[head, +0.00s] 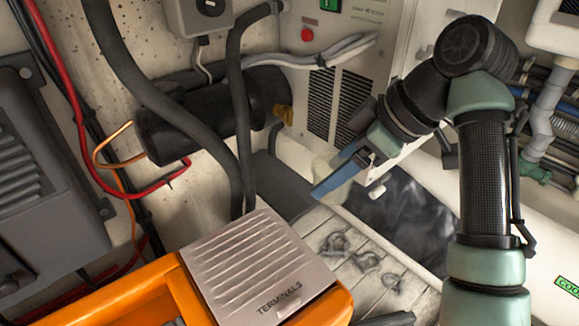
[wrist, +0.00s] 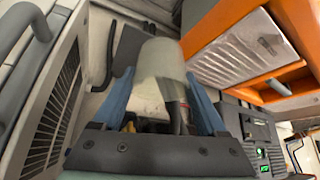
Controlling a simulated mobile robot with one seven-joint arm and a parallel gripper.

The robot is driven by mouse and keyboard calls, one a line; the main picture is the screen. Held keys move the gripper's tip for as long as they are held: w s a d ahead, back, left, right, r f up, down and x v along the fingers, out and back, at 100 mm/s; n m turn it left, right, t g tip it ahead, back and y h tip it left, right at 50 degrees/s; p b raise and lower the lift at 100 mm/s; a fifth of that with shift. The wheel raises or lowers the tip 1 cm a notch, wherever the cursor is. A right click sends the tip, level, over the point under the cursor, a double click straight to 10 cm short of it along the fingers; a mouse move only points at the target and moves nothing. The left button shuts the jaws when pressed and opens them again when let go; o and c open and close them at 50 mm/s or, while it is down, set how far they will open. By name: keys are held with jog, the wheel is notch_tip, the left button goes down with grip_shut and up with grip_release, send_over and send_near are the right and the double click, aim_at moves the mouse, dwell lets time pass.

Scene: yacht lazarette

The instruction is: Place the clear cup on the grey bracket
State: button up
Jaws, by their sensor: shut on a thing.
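The clear cup (wrist: 160,68) is a pale, see-through cup between the two blue fingers of my gripper (wrist: 158,92) in the wrist view. My gripper is shut on it. In the head view the cup (head: 322,168) shows only in part behind a blue finger of my gripper (head: 330,178), raised above the slatted floor. A flat dark grey piece (head: 278,186) by the wall, left of my gripper, looks like the grey bracket; its far end is hidden behind hoses and its top looks bare. The cup appears apart from it.
An orange case with a ribbed grey TERMINALS lid (head: 262,268) stands in front. A black cylinder (head: 205,115) and thick hoses (head: 240,110) are at left. A vented white cabinet (head: 340,85) stands behind. Chain (head: 350,252) lies on the slatted boards.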

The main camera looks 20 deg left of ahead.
jog(key=w+a+p, duration=0.3)
jog(key=w+a, duration=0.2)
jog(key=a, duration=0.3)
jog(key=f+p, duration=0.1)
jog(key=f, duration=0.2)
jog(key=f+p, duration=0.1)
jog(key=f, duration=0.1)
jog(key=shift+w+f+p, duration=0.2)
jog(key=shift+f+p, duration=0.1)
jog(key=shift+f, duration=0.1)
jog(key=shift+w+a+f+p, duration=0.1)
jog(key=shift+a+f+p, duration=0.05)
jog(key=shift+f+p, duration=0.15)
jog(key=shift+a+f, duration=0.1)
jog(key=shift+f, duration=0.25)
jog(key=shift+f, duration=0.1)
